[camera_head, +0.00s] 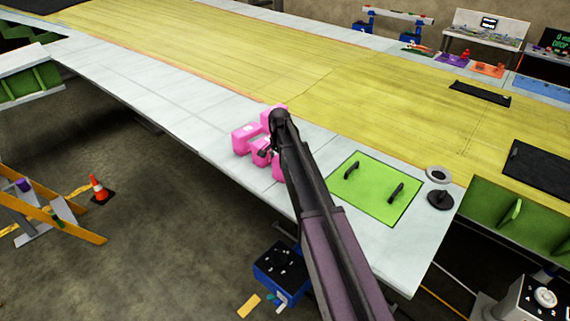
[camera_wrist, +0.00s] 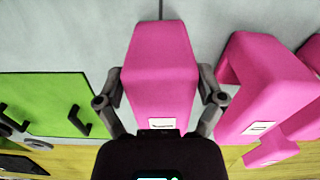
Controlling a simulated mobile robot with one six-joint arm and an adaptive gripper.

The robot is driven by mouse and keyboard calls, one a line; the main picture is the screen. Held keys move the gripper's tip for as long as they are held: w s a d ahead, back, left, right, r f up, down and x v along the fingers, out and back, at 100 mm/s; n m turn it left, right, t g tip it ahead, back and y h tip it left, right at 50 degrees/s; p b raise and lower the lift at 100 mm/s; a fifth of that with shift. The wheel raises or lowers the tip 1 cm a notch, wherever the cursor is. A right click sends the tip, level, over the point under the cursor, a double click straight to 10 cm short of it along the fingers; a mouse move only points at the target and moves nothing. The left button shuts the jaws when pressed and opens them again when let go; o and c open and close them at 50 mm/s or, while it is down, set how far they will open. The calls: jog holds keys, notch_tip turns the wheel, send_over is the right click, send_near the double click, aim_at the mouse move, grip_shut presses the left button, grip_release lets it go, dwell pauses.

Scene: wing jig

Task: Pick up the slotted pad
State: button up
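Several pink blocks stand close together on the pale bench edge, among them one at the left of the group (camera_head: 243,140). In the wrist view, a pink block (camera_wrist: 160,70) with a white label lies straight ahead between the fingers of my gripper (camera_wrist: 160,84). No slot shows on its visible faces. The fingers are spread, one along each side, close to it; I cannot tell whether they touch. To the right, another pink piece (camera_wrist: 265,85) shows a gap beneath one side. In the head view my arm hides part of the group.
A green panel (camera_head: 372,188) with two black handles lies right of the blocks. A ring (camera_head: 438,175) and a black knob-like piece (camera_head: 440,199) sit beyond it. The yellow wing surface (camera_head: 290,60) lies behind. The bench left of the blocks is clear.

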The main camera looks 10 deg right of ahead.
jog(key=shift+c, duration=0.5)
jog(key=shift+r, duration=0.15)
notch_tip(320, 180, up, 4)
jog(key=p, duration=0.3)
jog(key=shift+f+p, duration=0.25)
jog(key=shift+p, duration=0.15)
jog(key=s, duration=0.5)
jog(key=s+d, duration=0.1)
jog(key=s, duration=0.4)
jog(key=s+r+p, duration=0.1)
jog(key=s, duration=0.5)
jog(key=shift+d+r, duration=0.1)
jog(key=shift+d, duration=0.2)
